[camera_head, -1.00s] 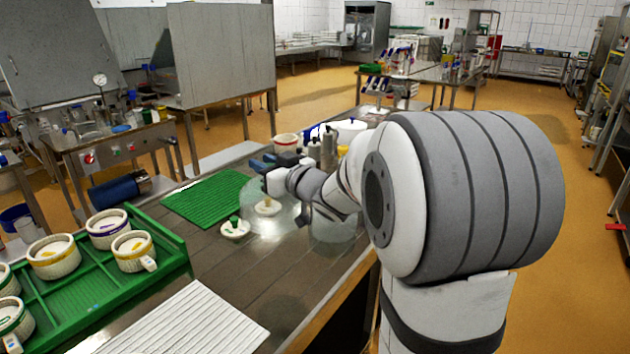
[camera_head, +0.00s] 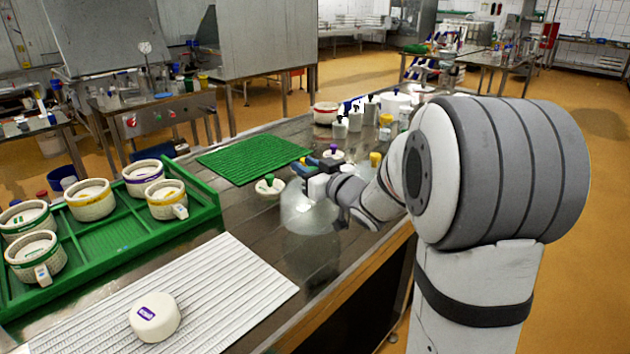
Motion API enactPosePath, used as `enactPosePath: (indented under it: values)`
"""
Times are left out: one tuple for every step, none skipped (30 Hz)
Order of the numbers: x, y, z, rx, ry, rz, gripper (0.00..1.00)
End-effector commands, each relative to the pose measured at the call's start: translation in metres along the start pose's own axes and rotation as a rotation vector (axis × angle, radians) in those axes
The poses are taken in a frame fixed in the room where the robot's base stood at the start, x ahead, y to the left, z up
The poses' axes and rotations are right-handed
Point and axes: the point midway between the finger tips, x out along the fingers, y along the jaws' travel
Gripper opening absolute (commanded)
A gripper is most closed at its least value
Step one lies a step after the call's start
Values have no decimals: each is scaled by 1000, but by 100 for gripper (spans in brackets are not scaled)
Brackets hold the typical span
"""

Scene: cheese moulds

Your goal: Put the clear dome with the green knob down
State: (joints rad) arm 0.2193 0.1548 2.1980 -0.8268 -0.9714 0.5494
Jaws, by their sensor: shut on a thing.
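My gripper (camera_head: 308,167), with blue fingertips, is shut on the clear dome (camera_head: 300,208), which hangs below the jaws over the grey metal table (camera_head: 262,250). The dome's knob is hidden in the jaws, so I cannot see its colour. I cannot tell whether the dome's rim touches the table. A faint clear round shape also shows just in front of it; I cannot tell whether it is a second dome or a reflection. A small white lid with a green knob (camera_head: 268,186) lies just left of the dome.
A green mat (camera_head: 250,158) lies behind. A green tray (camera_head: 112,238) with several white moulds is at left. A white ribbed mat (camera_head: 225,285) carries a white cheese (camera_head: 154,317) with a purple label. Knobbed white pieces stand behind my gripper. Bare tabletop lies in front.

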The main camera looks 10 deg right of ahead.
Motion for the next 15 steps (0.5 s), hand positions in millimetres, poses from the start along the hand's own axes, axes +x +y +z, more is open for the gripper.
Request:
enactPosePath:
  values:
    - [0, 0, 5, 1, 1, -1, 0]
    - [0, 0, 6, 1, 1, -1, 0]
    - [0, 0, 9, 0, 1, -1, 0]
    - [0, 0, 11, 0, 1, 0, 0]
    - [0, 0, 14, 0, 0, 0, 0]
    - [0, 0, 19, 1, 0, 0, 0]
    - [0, 0, 24, 3, -1, 1, 0]
    - [0, 0, 28, 3, -1, 0, 0]
    - [0, 0, 35, 2, -1, 0, 0]
    - [0, 0, 39, 2, -1, 0, 0]
    - [0, 0, 42, 2, -1, 0, 0]
    - [0, 0, 44, 0, 1, 0, 0]
    - [0, 1, 45, 0, 2, 1, 0]
    - [0, 1, 44, -1, 2, 1, 0]
    - [0, 1, 44, -1, 3, 1, 0]
